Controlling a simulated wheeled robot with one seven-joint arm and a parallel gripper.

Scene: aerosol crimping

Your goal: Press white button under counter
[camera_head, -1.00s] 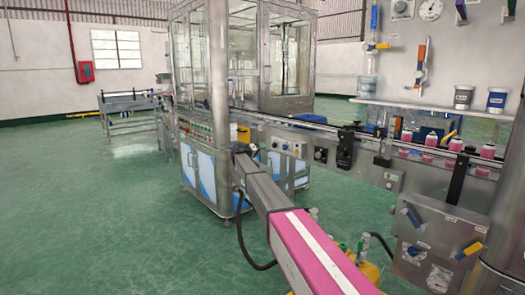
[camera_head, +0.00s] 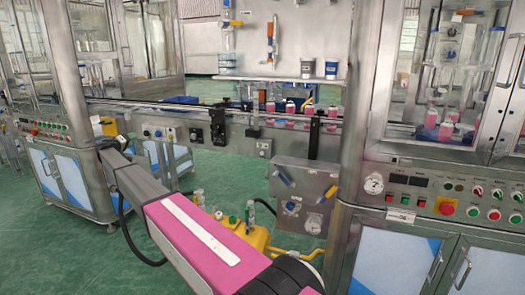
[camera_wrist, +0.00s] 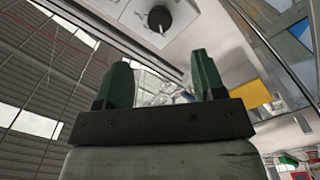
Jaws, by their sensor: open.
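In the head view, small round controls sit on the metal side just below the conveyor counter (camera_head: 230,114). I cannot tell for sure which is the white button. The right machine's panel (camera_head: 430,202) also carries several round buttons. My gripper (camera_wrist: 162,85) shows in the wrist view with its two green fingers apart and nothing between them. A black knob (camera_wrist: 159,18) on a pale panel is beyond the fingertips. My gripper's fingers cannot be made out in the head view.
Pink bottles (camera_head: 290,108) stand on the conveyor. A red emergency button (camera_head: 445,208) is on the right machine. A yellow pump-like unit (camera_head: 255,238) with pipes is on the green floor (camera_head: 75,265) below the conveyor. A steel post (camera_head: 360,130) stands right of centre.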

